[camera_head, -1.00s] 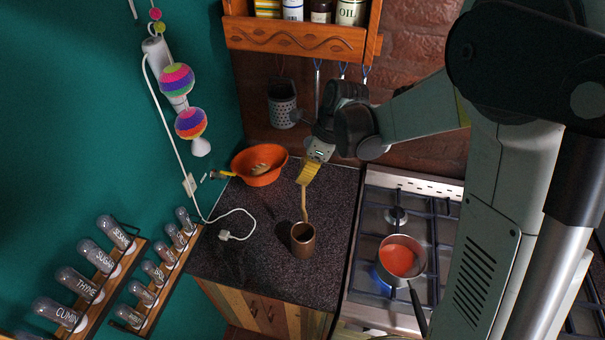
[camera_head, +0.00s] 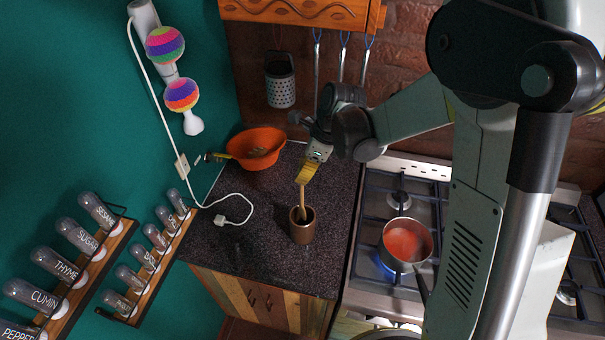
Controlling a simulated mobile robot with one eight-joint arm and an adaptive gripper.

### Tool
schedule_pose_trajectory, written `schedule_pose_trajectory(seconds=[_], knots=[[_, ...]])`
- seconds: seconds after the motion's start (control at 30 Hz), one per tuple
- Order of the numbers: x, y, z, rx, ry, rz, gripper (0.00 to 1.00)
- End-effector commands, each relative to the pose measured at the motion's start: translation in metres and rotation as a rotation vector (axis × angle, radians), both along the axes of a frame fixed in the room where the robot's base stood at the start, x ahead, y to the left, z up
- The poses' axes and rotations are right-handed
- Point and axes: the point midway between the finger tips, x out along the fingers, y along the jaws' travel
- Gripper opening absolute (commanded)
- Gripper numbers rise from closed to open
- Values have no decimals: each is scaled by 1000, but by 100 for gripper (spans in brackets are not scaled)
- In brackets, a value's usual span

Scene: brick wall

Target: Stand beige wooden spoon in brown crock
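The beige wooden spoon (camera_head: 301,198) hangs nearly upright below my gripper (camera_head: 305,180). The gripper's yellow fingers are closed around its upper end, and that part of the spoon is hidden. The brown crock (camera_head: 302,232) stands upright on the dark speckled counter, directly below the gripper. The spoon's lower end overlaps the crock's mouth and appears to be inside the rim. How deep it reaches cannot be seen.
A white cable with a plug (camera_head: 221,221) lies left of the crock. The stove with a pot of red food (camera_head: 408,242) stands right. A grater (camera_head: 281,85) hangs behind. Counter around the crock is clear.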

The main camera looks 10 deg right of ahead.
Motion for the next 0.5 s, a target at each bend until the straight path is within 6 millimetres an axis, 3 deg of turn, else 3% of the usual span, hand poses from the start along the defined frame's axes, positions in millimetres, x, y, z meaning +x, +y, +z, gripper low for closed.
schedule_pose_trajectory(seconds=[0.5], knots=[[0,0,-46,0,0,0,0]])
